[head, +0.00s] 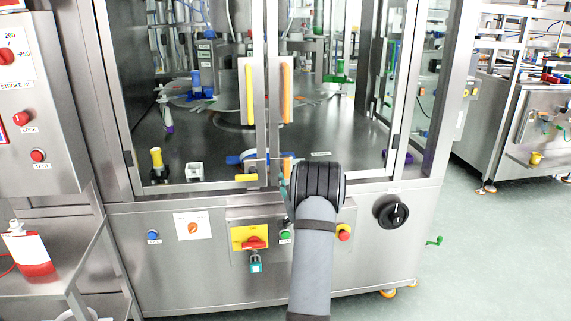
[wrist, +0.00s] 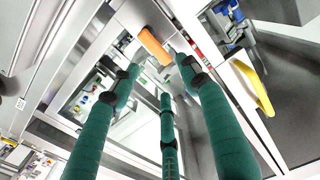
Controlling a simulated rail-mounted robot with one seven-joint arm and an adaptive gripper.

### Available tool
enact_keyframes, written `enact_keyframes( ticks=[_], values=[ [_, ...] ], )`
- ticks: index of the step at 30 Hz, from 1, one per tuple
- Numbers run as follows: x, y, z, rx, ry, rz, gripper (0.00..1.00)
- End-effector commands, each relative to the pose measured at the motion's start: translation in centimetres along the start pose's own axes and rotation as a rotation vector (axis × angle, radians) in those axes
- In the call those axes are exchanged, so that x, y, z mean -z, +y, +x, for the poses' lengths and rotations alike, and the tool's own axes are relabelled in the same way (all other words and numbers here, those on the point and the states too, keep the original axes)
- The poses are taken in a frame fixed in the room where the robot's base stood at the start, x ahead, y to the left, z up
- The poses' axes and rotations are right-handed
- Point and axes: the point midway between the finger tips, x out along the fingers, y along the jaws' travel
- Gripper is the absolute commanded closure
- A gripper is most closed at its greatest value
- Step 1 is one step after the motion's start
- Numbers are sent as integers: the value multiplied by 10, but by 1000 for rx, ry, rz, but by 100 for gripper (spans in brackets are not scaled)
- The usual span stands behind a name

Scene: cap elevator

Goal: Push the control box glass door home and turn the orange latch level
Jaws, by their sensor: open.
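The glass door with the orange handle (head: 286,93) is the right one of a pair on the steel machine. The left door has a yellow handle (head: 249,92). I cannot tell how far the right door stands ajar. A small orange latch piece (head: 287,168) sits low by the door seam and looks upright, partly behind my gripper (head: 284,190). In the wrist view my gripper (wrist: 160,72) has its teal fingers spread and empty. An orange bar (wrist: 155,47) lies just beyond the fingertips; I cannot tell whether it is the handle or the latch. No contact is visible.
Below the doors are a yellow and red switch (head: 250,239) with a padlock, a red button (head: 344,232) and a black knob (head: 391,211). A control panel (head: 35,110) stands at left. The floor (head: 470,240) at right is mostly free.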

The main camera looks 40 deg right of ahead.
Motion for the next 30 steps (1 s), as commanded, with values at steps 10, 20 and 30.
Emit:
enact_keyframes(
  ticks=[10, 20, 30],
  values=[
    [1, 0, 48, 0, -4, 16, 54],
    [-1, 0, 92, -2, -5, 15, 54],
    [-3, 0, 102, -1, -7, 15, 54]
  ],
)
